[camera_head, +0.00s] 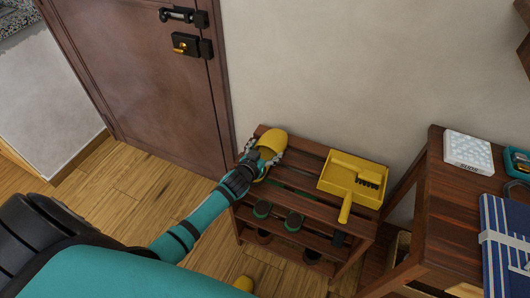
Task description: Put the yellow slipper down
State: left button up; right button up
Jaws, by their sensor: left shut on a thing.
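A yellow slipper (273,141) is at the left end of the top shelf of the dark wooden rack (300,182). My left gripper (264,160) is shut on the slipper, at its near side. The fingers hide part of the slipper, and I cannot tell whether it touches the slats. My right gripper is not in view.
A yellow dustpan with a dark brush (353,182) lies on the right of the top shelf. A wooden table (454,215) with boxes stands at right. A brown door (140,80) is at left.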

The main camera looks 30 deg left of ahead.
pick_arm(q)
jog(key=o, duration=1.2)
jog(key=shift+s+r, duration=0.15)
jog(key=shift+s, duration=0.05)
jog(key=p+v, duration=0.1)
jog(key=v, duration=1)
jog(key=shift+s+p, duration=0.35)
